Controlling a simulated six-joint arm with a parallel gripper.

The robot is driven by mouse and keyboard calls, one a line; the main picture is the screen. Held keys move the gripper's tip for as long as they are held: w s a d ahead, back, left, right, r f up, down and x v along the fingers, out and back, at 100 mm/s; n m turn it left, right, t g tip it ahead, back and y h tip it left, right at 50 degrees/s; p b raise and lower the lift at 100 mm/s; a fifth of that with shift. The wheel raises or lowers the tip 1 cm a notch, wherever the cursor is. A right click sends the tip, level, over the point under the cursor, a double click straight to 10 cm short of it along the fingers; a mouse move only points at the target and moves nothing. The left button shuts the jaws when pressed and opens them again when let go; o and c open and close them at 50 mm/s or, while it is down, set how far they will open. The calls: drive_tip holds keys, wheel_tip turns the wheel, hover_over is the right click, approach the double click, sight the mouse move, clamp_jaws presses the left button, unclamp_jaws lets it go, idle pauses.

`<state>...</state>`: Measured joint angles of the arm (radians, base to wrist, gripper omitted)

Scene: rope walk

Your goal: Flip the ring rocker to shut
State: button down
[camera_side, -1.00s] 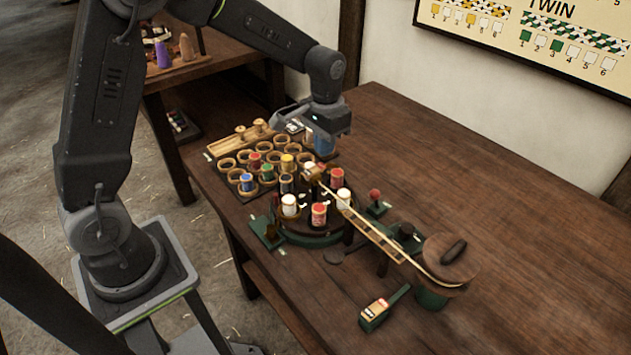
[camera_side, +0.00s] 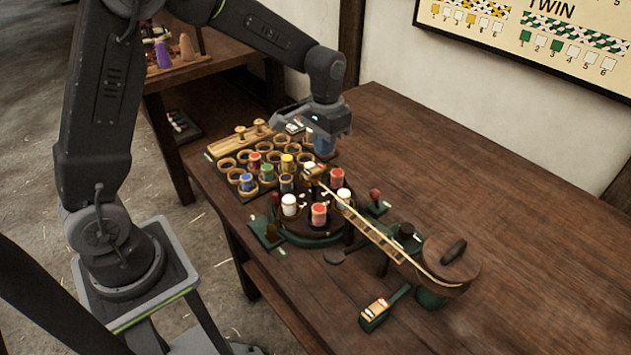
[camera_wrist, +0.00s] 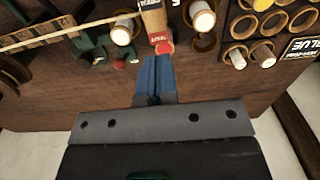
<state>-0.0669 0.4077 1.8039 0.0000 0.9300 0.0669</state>
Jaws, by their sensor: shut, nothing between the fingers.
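My gripper (camera_side: 325,146) hangs over the back of the round dark ring of bobbins (camera_side: 322,230), pointing down. In the wrist view my gripper (camera_wrist: 157,62) shows as two blue fingers shut together and empty. The fingertips are close to a red-ended wooden piece (camera_wrist: 162,45); I cannot tell if they touch it. I cannot tell which part is the ring rocker. Small green-based fittings stand by the ring: one at its left (camera_side: 268,233) and one with a red knob (camera_side: 375,196) at its right. The rocker's setting is not readable.
A pale slatted strip (camera_side: 375,235) runs from the ring to a brown-lidded green pot (camera_side: 450,262). A green labelled block (camera_side: 375,313) lies at the front. A rack of cups with coloured bobbins (camera_side: 250,165) stands behind left. The table's right side is clear.

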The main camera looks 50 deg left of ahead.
drive_tip(key=shift+f, duration=1.6)
idle(0.3)
wheel_tip(320, 180, up, 8)
idle(1.0)
drive_tip(key=s+d+r+t, duration=0.1)
drive_tip(key=s+r, duration=0.3)
drive_tip(key=s, duration=0.7)
drive_tip(key=s+d+r+t, duration=0.2)
drive_tip(key=s+r+t, duration=0.2)
drive_tip(key=s, duration=0.7)
drive_tip(key=shift+s+t, duration=0.2)
drive_tip(key=shift+t, duration=0.1)
drive_tip(key=shift+r, duration=0.1)
